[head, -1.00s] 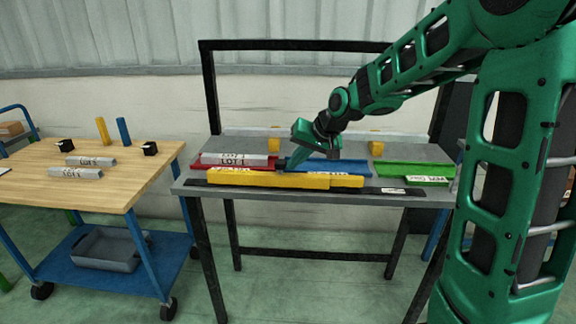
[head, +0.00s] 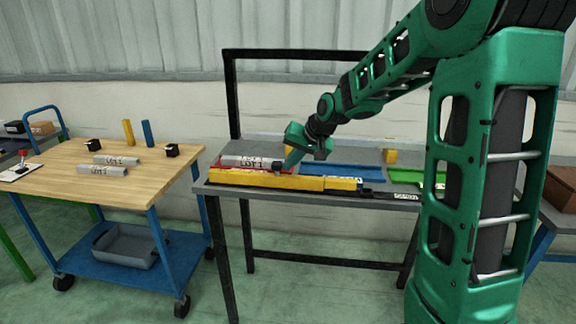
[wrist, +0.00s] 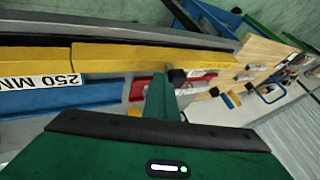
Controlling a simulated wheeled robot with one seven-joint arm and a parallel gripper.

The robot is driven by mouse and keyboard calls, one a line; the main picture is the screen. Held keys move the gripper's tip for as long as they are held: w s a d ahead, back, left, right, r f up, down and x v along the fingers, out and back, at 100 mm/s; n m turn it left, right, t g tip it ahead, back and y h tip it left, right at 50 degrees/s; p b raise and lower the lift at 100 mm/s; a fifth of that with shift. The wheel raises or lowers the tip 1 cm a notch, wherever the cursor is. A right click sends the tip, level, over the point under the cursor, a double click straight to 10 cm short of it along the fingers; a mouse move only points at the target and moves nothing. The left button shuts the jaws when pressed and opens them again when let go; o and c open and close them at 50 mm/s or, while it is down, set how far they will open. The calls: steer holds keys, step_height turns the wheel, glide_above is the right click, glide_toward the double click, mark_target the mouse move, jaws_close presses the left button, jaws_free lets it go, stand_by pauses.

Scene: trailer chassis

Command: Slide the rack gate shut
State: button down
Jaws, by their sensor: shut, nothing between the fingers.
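The rack gate is a long yellow bar (head: 265,180) along the front edge of the grey rack table. A black knob (head: 277,164) stands up from it and also shows in the wrist view (wrist: 177,77). My gripper (head: 288,167) is shut and empty, tilted down just right of the knob in the head view. In the wrist view its narrow green tip (wrist: 160,92) is close against the knob; whether they touch is hard to tell. The gate fronts the red tray (head: 224,161), with silver bars (head: 245,161), and part of the blue tray (head: 352,170).
A dark rail (head: 385,191) lies bare right of the gate, before the green tray (head: 430,179). A black frame (head: 232,100) rises behind the table. A wooden-topped cart (head: 120,175) with loose bars stands at left, with a gap between.

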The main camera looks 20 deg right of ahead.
mark_target(303, 179)
steer(key=s+d, duration=0.2)
steer(key=d, duration=0.1)
steer(key=shift+d, duration=0.25)
steer(key=v, duration=1)
